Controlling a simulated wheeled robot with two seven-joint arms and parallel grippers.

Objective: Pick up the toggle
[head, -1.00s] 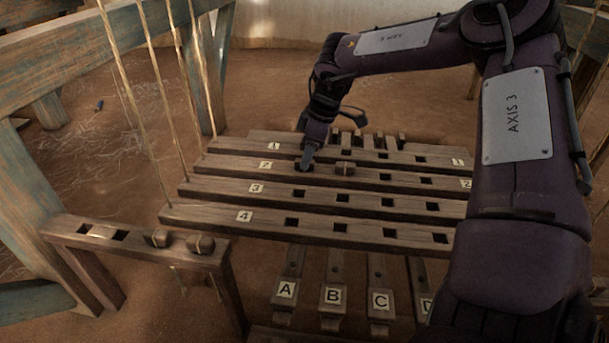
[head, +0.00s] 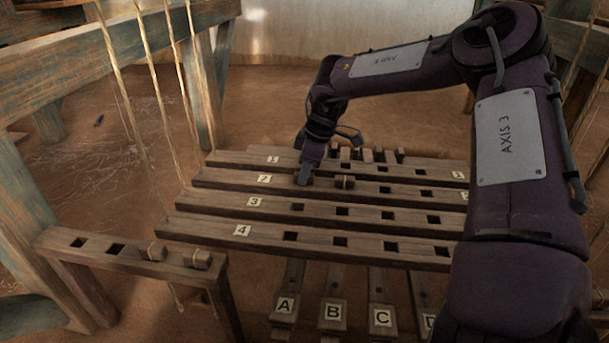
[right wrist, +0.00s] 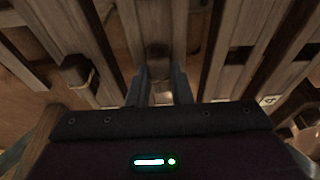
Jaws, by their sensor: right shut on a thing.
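My right gripper (head: 303,180) points down at wooden bar 2 (head: 232,181), near its left-hand slot. In the right wrist view its two fingers (right wrist: 161,88) are close together around a brown wooden piece (right wrist: 161,78), which appears to be a toggle; the fingers mostly hide it in the head view. I cannot tell whether it is clear of the slot. My left gripper is not in view.
Bars 1 (head: 235,158), 3 (head: 225,204) and 4 (head: 205,228) lie parallel, with square slots. Lettered treadles (head: 333,290) lie below. Cords (head: 152,95) hang at left.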

